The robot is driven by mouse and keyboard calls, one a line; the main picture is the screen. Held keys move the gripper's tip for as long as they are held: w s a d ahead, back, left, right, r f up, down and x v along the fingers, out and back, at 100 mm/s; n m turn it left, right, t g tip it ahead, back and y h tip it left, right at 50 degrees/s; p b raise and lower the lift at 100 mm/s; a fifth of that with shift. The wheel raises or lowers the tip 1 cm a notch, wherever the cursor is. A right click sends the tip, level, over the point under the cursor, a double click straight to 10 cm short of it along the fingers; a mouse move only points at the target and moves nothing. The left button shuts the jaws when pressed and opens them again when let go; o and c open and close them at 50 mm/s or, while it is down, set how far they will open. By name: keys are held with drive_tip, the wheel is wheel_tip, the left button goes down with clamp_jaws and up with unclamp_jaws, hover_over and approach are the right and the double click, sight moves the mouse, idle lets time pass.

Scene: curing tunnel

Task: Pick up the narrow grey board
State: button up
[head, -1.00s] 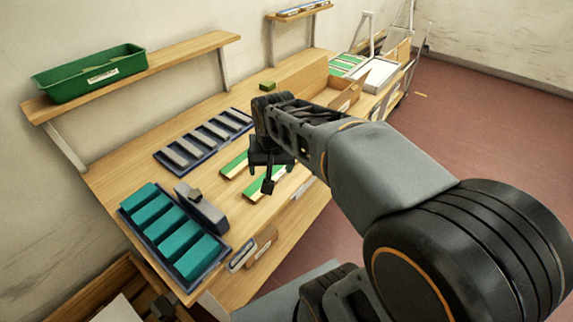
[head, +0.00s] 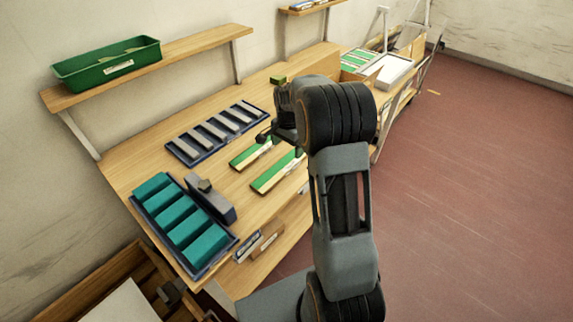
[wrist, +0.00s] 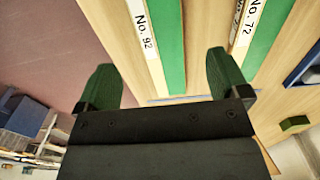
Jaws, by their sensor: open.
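Several narrow grey boards (head: 213,132) lie side by side in a dark blue tray (head: 180,156) on the bench, in the head view. I cannot tell which one the task means. My gripper (head: 267,137) is above the bench, just right of that tray, partly hidden by my own arm. In the wrist view my gripper (wrist: 162,82) is open and empty, with its two green-tinted fingers apart. Below it lie two green-and-cream boards, labelled "No. 92" (wrist: 168,45) and "No. 72" (wrist: 268,40). A blue edge (wrist: 303,65) at the right looks like part of the tray.
A tray of teal blocks (head: 212,266) stands at the bench's near end, with a dark grey tool-like block (head: 212,203) beside it. A green block (head: 278,80) sits farther back. A shelf (head: 200,48) with a green bin (head: 107,66) overhangs the wall side.

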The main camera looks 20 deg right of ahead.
sight(287, 163)
drive_tip(key=shift+s+a+f+p, duration=0.1)
drive_tip(key=shift+f+p, duration=0.2)
drive_tip(key=shift+f, duration=1.55)
drive_tip(key=shift+s+a+f+p, duration=0.1)
drive_tip(key=shift+f+p, duration=0.2)
drive_tip(key=shift+f, duration=1.55)
drive_tip(key=shift+c, duration=0.4)
drive_tip(key=c, duration=1)
drive_tip(key=shift+r, duration=0.1)
drive_tip(key=shift+w+r+b, duration=0.1)
drive_tip(key=shift+r+b, duration=0.2)
drive_tip(key=shift+r, duration=0.3)
drive_tip(key=s+d+r+b, duration=0.1)
drive_tip(key=s+d+r, duration=0.1)
drive_tip(key=s+r, duration=0.1)
drive_tip(key=s+d+r, duration=0.3)
drive_tip(key=s+r, duration=0.1)
drive_tip(key=s+d+r+b, duration=0.1)
drive_tip(key=s+d+r, duration=0.2)
drive_tip(key=s+r, duration=0.1)
drive_tip(key=shift+s+d+r+b, duration=0.15)
drive_tip(key=shift+d+r+b, duration=0.1)
drive_tip(key=shift+r+b, duration=0.1)
drive_tip(key=shift+a, duration=0.1)
